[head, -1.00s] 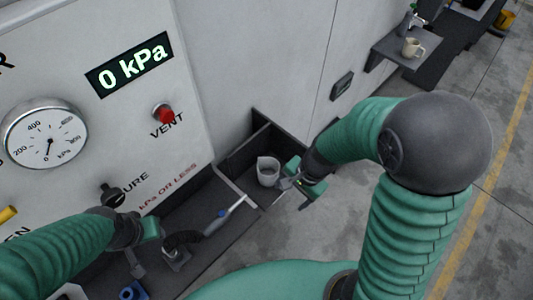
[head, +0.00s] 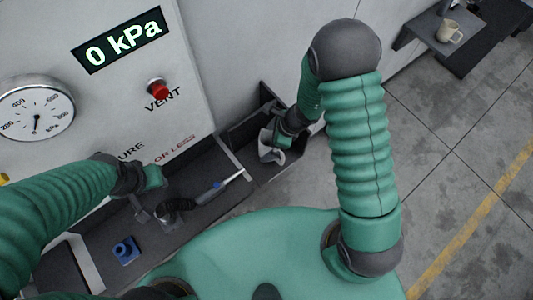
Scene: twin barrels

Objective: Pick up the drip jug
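The drip jug, a pale grey jug (head: 265,152), is in the dark compartment at the right end of the trough in the head view. My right gripper (head: 274,146) is right at the jug and covers part of it. Its fingers are largely hidden by the hand and blend with the jug, so I cannot tell whether they are closed on it. My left gripper (head: 143,213) hangs over the trough at the left, well away from the jug; its fingers are too small to read.
The dark trough (head: 214,211) holds a tool with a blue collar (head: 216,185) and a blue fitting (head: 125,250). A panel with a gauge (head: 36,109), a 0 kPa display (head: 123,41) and a red vent button (head: 157,88) stands behind. A mug (head: 449,32) sits on a shelf at upper right.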

